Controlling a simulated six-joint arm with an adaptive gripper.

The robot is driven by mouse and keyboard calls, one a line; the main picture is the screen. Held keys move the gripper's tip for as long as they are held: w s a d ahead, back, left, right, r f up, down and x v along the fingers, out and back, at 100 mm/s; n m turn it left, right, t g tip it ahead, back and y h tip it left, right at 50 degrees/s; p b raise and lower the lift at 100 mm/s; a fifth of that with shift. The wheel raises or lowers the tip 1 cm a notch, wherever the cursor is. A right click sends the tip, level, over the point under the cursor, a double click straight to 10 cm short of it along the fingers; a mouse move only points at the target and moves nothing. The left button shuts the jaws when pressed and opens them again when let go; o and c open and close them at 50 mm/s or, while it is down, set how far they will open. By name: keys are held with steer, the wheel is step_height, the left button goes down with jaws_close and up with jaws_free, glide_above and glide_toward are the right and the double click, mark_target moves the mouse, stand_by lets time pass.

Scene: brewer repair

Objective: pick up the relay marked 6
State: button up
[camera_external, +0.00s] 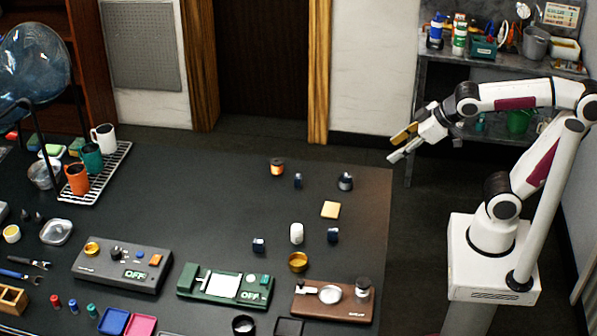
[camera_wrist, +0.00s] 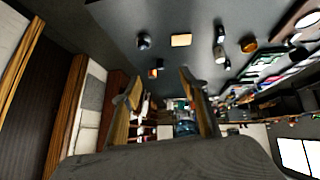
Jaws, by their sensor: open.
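Three small dark blue blocks that look like relays stand on the dark table: one at the back (camera_external: 298,180), one at front left (camera_external: 259,245) and one at front right (camera_external: 333,235). Their markings are too small to read, so I cannot tell which is marked 6. My gripper (camera_external: 397,147) is open and empty, raised beyond the table's back right corner, apart from all the blocks. In the wrist view its two fingers (camera_wrist: 161,88) are spread, with small tabletop items beyond them.
Near the blocks stand an orange spool (camera_external: 277,167), a dark round part (camera_external: 345,182), a yellow pad (camera_external: 330,209), a white cylinder (camera_external: 296,233) and a brass cup (camera_external: 298,262). Panels (camera_external: 122,266) and a brown scale-like device (camera_external: 333,303) line the front. The table's middle is clear.

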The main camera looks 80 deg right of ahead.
steer(key=w+d+r+n+t, duration=0.1)
steer(key=w+r+t, duration=0.15)
steer(key=w, duration=0.65)
steer(key=w+d+r+n+t, duration=0.1)
steer(key=w+r, duration=0.2)
steer(key=w, duration=0.5)
steer(key=w+a+n+t+y, duration=0.3)
steer(key=w+a+n+y, duration=0.1)
steer(key=w, duration=1.1)
steer(key=w+a+f+n+g+y, duration=0.2)
steer(key=w+a+f+n+y, duration=0.2)
steer(key=w+a+f+y, duration=0.25)
steer(key=s+a+f+n+g+y, duration=0.1)
steer(key=a+f+g, duration=0.1)
steer(key=f, duration=0.3)
steer(key=s+a+f+n+g+y, duration=0.1)
steer(key=s+a+f+g, duration=0.1)
steer(key=f, duration=0.3)
steer(key=s+a+f+n+g+y, duration=0.1)
steer(key=s+a+f+g+y, duration=0.1)
steer(key=f, duration=0.3)
steer(key=shift+s+g, duration=0.25)
steer(key=shift+g, duration=0.1)
steer(key=shift+s+f+n, duration=0.2)
steer(key=shift+n, duration=0.1)
steer(key=shift+x, duration=1.35)
